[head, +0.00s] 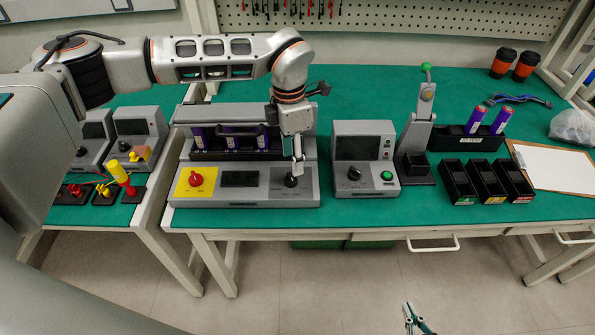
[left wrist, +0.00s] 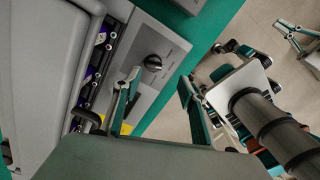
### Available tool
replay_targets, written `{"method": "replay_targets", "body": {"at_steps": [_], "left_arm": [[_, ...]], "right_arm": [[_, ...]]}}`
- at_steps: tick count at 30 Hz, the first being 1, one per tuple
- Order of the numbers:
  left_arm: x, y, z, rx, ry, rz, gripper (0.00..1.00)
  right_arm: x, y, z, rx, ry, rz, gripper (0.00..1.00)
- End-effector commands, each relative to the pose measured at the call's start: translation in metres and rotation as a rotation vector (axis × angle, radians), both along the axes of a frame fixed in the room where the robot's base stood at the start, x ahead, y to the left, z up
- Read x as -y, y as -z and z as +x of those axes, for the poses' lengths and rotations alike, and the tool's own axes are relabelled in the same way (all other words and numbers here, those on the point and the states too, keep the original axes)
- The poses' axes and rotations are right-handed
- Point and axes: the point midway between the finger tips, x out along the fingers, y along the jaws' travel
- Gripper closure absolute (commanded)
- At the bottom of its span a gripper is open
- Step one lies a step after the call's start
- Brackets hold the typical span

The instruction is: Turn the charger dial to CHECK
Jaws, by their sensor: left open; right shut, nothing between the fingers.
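The charger (head: 240,194) is a wide grey unit with purple cells standing in its rear bay. Its black dial (head: 291,181) sits at the right end of the front panel; the labels around it are too small to read. In the left wrist view the dial (left wrist: 152,63) shows a pale mark. My left gripper (head: 297,172) points down over the dial. In the left wrist view its fingers (left wrist: 158,78) are spread, with the dial between and beyond the tips; contact cannot be told. My right gripper (head: 415,318) is shut and empty, low in front of the bench.
A red knob (head: 196,180) on a yellow plate sits on the charger's left. A grey tester (head: 365,152) with a black knob and green button stands close on its right. Black bins (head: 487,181) and a clipboard (head: 555,166) lie further right.

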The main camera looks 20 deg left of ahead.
Motion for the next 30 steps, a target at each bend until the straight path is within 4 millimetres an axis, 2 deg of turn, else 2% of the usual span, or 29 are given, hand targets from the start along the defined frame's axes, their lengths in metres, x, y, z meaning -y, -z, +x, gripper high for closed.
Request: {"method": "replay_targets", "body": {"at_steps": [2,5,15,19,30], "left_arm": [[-0.01,-0.002,0.005,0.012,-0.008,0.029,0.58],[-0.012,0.004,0.006,0.014,-0.01,0.036,0.58],[-0.01,0.054,0.005,0.012,-0.009,0.032,0.58],[-0.01,0.067,0.005,0.013,-0.009,0.031,0.58],[-0.01,0.074,0.006,0.016,-0.008,0.031,0.58]], "right_arm": [[0.0,0.0,0.001,0.002,-0.001,0.0,1.0],[0.0,-0.001,0.001,0.003,-0.001,0.0,1.0],[0.001,0.001,0.0,-0.002,-0.002,-0.003,1.0],[0.001,0.003,-0.001,-0.005,-0.002,-0.004,1.0],[0.001,0.003,-0.002,-0.006,-0.002,-0.004,1.0]]}}
